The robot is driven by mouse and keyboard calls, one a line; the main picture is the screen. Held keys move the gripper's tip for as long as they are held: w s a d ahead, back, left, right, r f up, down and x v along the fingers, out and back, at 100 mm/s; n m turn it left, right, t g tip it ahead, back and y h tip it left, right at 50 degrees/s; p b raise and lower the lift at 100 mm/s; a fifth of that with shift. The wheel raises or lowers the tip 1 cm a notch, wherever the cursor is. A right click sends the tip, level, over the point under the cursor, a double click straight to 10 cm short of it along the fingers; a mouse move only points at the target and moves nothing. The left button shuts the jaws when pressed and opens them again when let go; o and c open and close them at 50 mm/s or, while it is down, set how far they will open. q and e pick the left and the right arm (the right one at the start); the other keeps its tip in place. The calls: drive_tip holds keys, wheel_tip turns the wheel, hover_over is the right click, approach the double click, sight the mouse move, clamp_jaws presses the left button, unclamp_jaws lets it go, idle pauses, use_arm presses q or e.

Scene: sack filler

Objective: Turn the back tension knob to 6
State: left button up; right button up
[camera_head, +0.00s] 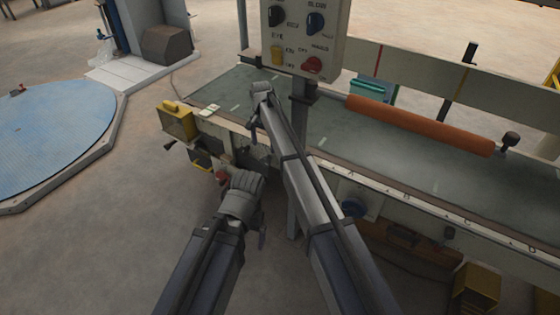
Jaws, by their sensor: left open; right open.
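No dial reading 6 and no label naming the back tension knob can be read in this view. A small red knob-like part (221,177) shows at the left end of the machine, close to my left gripper (244,180). That gripper is open, low beside the bench end; I cannot tell whether it touches the part. My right gripper (261,98) is open above the bench's left part, below the control panel. A dark knob (510,140) sits by the right end of the orange roller, and a blue round part (353,207) is on the bench front.
The control panel (330,45) on a post carries dark and blue knobs, a yellow switch and a red button. A yellow box (178,122) sticks out at the bench's left end. The orange roller (420,126) spans the bench (222,97). Floor at left is clear before a blue round platform (50,135).

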sight(265, 157)
drive_tip(key=shift+d, duration=0.15)
drive_tip(key=shift+f, duration=0.15)
wheel_tip(265, 157, down, 8)
drive_tip(key=b, duration=0.8)
drive_tip(key=shift+r, duration=0.2)
drive_tip(key=shift+c, duration=0.3)
